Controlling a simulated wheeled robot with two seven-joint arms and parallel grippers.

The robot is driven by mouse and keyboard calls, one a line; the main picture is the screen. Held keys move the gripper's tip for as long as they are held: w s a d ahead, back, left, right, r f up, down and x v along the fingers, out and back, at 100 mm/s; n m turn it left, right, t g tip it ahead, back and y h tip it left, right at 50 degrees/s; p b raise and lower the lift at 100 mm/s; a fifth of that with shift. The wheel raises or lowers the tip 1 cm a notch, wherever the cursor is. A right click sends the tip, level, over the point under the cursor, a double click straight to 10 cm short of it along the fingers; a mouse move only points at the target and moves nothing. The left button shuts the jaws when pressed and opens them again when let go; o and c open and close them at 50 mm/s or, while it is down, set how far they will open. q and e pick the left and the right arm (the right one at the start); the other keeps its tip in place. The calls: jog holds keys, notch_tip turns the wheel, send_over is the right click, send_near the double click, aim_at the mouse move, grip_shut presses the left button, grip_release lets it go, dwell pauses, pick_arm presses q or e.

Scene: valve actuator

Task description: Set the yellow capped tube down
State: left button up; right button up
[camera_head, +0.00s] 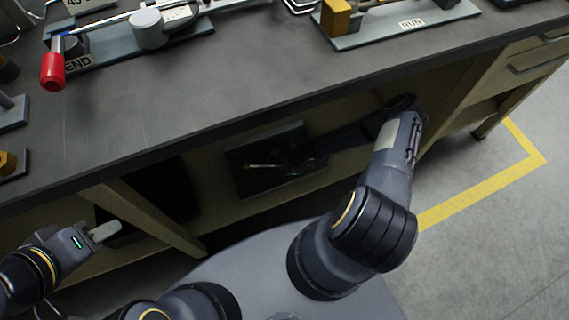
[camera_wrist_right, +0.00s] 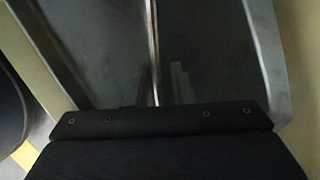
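A small, thin, pale piece with a yellowish end (camera_head: 262,167), perhaps the yellow capped tube, shows in the head view at the tip of my right gripper (camera_head: 286,166). It is too small and dark to identify surely. My right arm reaches under the bench, and its gripper is over a dark, grey-rimmed panel or tray (camera_head: 245,184). In the right wrist view the fingers (camera_wrist_right: 162,85) are dark, and whether they grip anything is unclear. My left gripper (camera_head: 105,232) is at the lower left, in front of the bench, its pale fingers seen side-on with nothing visible in them.
The dark bench top (camera_head: 190,125) overhangs my right arm. On it stand a red-handled lever (camera_head: 53,72) by an END label and a yellow block (camera_head: 337,18) near a RUN label. The bench has wooden legs (camera_head: 150,215). Open floor lies to the right.

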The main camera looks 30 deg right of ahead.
jog(key=shift+o, duration=0.4)
jog(key=shift+s+f, duration=0.15)
jog(key=shift+s, duration=0.1)
jog(key=shift+a, duration=0.1)
jog(key=shift+s+r, duration=0.1)
jog(key=shift+r, duration=0.25)
jog(key=p+v, duration=0.2)
jog(key=v, duration=0.3)
jog(key=shift+d+r, duration=0.2)
jog(key=shift+r, duration=0.1)
jog(key=shift+s+d+r, duration=0.15)
jog(key=shift+s+r, duration=0.15)
jog(key=shift+r, duration=0.3)
